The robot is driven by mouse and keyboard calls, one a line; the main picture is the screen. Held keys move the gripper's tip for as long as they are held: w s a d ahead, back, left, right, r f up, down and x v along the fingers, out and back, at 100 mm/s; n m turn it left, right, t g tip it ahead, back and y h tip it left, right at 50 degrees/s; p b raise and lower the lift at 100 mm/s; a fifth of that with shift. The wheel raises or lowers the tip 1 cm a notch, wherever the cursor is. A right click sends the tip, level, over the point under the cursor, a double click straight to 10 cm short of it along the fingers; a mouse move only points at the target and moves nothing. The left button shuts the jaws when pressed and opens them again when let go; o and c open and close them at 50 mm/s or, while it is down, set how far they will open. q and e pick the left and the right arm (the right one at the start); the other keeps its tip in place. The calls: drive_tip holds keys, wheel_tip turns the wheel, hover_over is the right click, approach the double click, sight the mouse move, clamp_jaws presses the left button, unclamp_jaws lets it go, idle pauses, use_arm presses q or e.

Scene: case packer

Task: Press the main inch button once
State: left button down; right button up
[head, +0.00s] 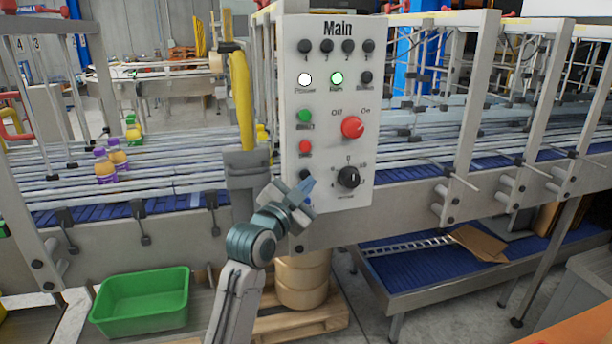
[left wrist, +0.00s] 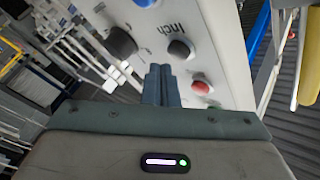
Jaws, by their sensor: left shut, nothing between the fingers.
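The grey Main control panel (head: 327,232) stands upright in the middle of the head view. The inch button is a small black round button (head: 305,175) below the red button, partly hidden by my left gripper. In the left wrist view the inch button (left wrist: 180,48) shows beside its upside-down "Inch" label. My left gripper (head: 308,187) is shut and empty, in front of the panel's lower left. In the left wrist view its fingertips (left wrist: 160,70) point at the panel, just below and left of the inch button. I cannot tell whether they touch the panel. My right gripper is not in view.
A red button (left wrist: 201,86), a blue button (left wrist: 147,2) and a black knob (left wrist: 122,41) lie close to the inch button. A red Off/On switch (head: 352,127) sits higher up. Conveyor rails flank the panel. A green bin (head: 142,300) stands at lower left.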

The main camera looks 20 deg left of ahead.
use_arm(q)
drive_tip(key=shift+s+d, duration=0.1)
drive_tip(key=s+d, duration=0.1)
drive_tip(key=s, duration=0.1)
drive_tip(key=s+d+p, duration=0.1)
drive_tip(key=s, duration=0.1)
drive_tip(key=shift+d, duration=0.35)
idle(0.7)
